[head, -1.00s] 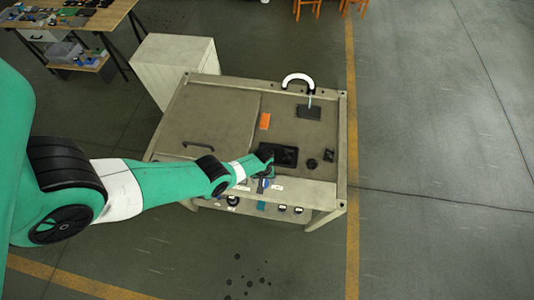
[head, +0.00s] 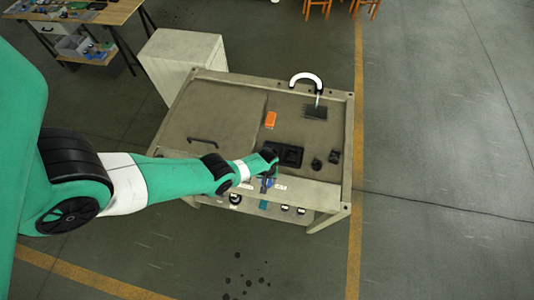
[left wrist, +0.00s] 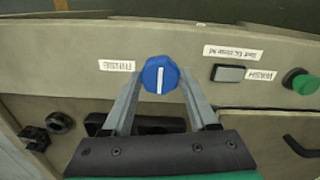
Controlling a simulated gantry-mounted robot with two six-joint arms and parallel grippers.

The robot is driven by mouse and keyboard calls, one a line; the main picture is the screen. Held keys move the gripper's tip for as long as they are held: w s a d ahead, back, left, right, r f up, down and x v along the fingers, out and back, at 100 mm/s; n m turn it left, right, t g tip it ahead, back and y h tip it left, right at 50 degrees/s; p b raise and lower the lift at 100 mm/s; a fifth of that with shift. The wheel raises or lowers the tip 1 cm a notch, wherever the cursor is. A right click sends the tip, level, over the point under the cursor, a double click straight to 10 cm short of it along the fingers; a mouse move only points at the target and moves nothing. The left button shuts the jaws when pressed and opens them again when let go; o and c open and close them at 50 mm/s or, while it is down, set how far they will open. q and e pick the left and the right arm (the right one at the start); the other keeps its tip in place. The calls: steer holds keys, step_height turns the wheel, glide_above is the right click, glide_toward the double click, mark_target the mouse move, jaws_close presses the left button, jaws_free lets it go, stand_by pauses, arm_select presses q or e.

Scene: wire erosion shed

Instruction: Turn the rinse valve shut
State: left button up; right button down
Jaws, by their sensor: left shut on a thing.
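The rinse valve is a blue faceted knob (left wrist: 160,75) with a white line across its face, on the front panel of the wash bench. In the left wrist view the line runs nearly upright in the picture. A label reading RINSE (left wrist: 117,65), upside down, is left of the knob. My left gripper (left wrist: 160,88) has one finger on each side of the knob and is shut on it. My right gripper is not in view.
Beside the knob are a grey rectangular piece (left wrist: 228,73), a WASH label (left wrist: 262,75) and a green button (left wrist: 301,82). On the bench top (head: 230,105) are an orange block (head: 270,119), a black tray (head: 291,156) and a white curved spout (head: 306,78).

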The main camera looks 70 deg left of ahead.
arm_select(q)
steer(key=shift+m, duration=0.5)
steer(key=m, duration=0.3)
steer(key=shift+m, duration=0.4)
steer(key=m, duration=0.9)
steer(key=shift+m, duration=2)
steer(key=o, duration=1.4)
steer(key=shift+c, duration=0.2)
